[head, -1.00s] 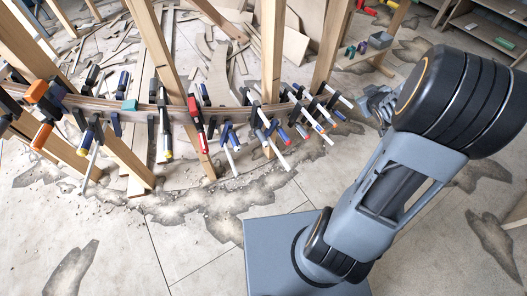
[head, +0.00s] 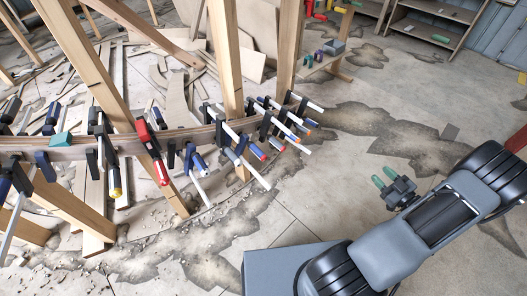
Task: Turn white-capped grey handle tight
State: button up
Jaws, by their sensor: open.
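Several bar clamps hold the curved wooden stringer (head: 75,146) between upright posts. In the cluster at the right end, a greyish handle (head: 233,156) hangs among blue handles with red ends. It is too small for me to tell whether its cap is white. My gripper (head: 384,177) is at the right, over open floor and well apart from the clamps. Its two green-tipped fingers are apart, with nothing between them, and point up and left.
A red clamp (head: 151,150) and a teal block (head: 61,139) are further left on the stringer. Wooden posts (head: 226,60) rise around it. Wood scraps lie behind. A shelf (head: 425,28) stands at the back right. The floor between gripper and clamps is clear.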

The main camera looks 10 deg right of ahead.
aim_at(228, 153)
jog(key=z, duration=2.85)
jog(key=k, duration=1.2)
jog(key=u, duration=3.15)
